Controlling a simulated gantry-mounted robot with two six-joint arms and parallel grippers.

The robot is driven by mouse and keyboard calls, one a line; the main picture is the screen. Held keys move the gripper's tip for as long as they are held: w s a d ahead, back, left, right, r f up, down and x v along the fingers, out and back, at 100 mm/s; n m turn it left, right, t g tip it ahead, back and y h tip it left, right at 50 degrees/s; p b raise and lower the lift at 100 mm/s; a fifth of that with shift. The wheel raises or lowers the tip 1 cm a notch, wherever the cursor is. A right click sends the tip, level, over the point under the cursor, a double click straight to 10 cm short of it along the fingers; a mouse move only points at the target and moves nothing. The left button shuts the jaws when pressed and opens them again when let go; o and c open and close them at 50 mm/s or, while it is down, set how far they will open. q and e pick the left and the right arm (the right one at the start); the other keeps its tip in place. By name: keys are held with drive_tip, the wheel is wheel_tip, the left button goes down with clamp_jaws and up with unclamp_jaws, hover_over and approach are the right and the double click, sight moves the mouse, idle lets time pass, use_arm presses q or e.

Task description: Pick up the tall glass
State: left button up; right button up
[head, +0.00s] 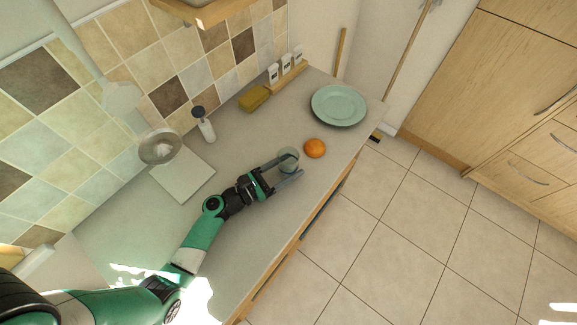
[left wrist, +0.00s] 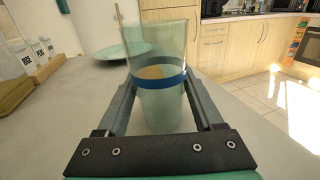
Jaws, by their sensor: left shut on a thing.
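The tall glass (head: 288,158) stands on the grey counter near its front edge. In the left wrist view the glass (left wrist: 160,110) is clear and greenish, upright, with a blue band around its middle. My left gripper (head: 282,174) has a finger on each side of the glass and is shut on it. In the left wrist view the fingers run up either side of the glass. Whether its base touches the counter is hard to tell. My right gripper is not in view.
An orange (head: 315,148) lies just beyond the glass, and a green plate (head: 339,106) farther back. The counter's front edge is close.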

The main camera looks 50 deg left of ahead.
use_arm(q)
clamp_jaws()
drive_tip(key=shift+r, duration=0.15)
